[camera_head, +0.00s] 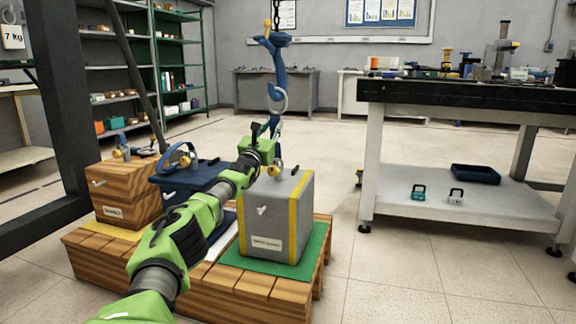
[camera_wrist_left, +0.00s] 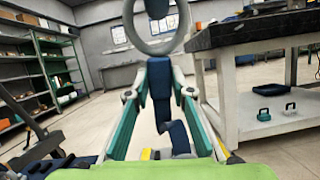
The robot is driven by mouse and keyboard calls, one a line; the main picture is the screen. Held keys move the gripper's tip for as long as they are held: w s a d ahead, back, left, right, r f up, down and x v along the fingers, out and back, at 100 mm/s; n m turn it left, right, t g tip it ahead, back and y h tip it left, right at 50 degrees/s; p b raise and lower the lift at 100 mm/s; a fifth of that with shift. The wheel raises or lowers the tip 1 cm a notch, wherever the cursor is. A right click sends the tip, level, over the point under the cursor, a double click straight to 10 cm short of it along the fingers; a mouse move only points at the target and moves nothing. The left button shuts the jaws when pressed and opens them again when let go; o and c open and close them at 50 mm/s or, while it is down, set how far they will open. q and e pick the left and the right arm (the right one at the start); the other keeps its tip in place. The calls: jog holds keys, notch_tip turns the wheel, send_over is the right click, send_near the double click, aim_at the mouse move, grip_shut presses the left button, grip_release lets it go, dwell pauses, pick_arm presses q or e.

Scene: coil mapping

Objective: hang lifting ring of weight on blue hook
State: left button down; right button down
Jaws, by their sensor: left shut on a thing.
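The blue hook (camera_head: 275,42) hangs from a chain at the top of the head view. Just below its lower end is a pale lifting ring (camera_head: 277,98), which looms large in the left wrist view (camera_wrist_left: 125,38). I cannot tell whether ring and hook touch. A blue link (camera_head: 275,125) runs down from the ring. My left gripper (camera_head: 266,142) is shut on this link, which shows between its teal fingers in the left wrist view (camera_wrist_left: 160,95). The grey weight (camera_head: 262,215) with yellow edges stands upright below on a green mat. The link's lower joint is partly hidden. My right gripper is not in view.
A wooden weight (camera_head: 124,195) and a dark blue weight (camera_head: 190,172) stand left on the wooden pallet (camera_head: 255,306). A dark workbench (camera_head: 465,95) is at right, with two small shackles on its lower shelf (camera_head: 395,200). The floor between is clear.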

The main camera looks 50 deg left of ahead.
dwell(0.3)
pick_arm(q)
jog(key=c, duration=1.7)
grip_release()
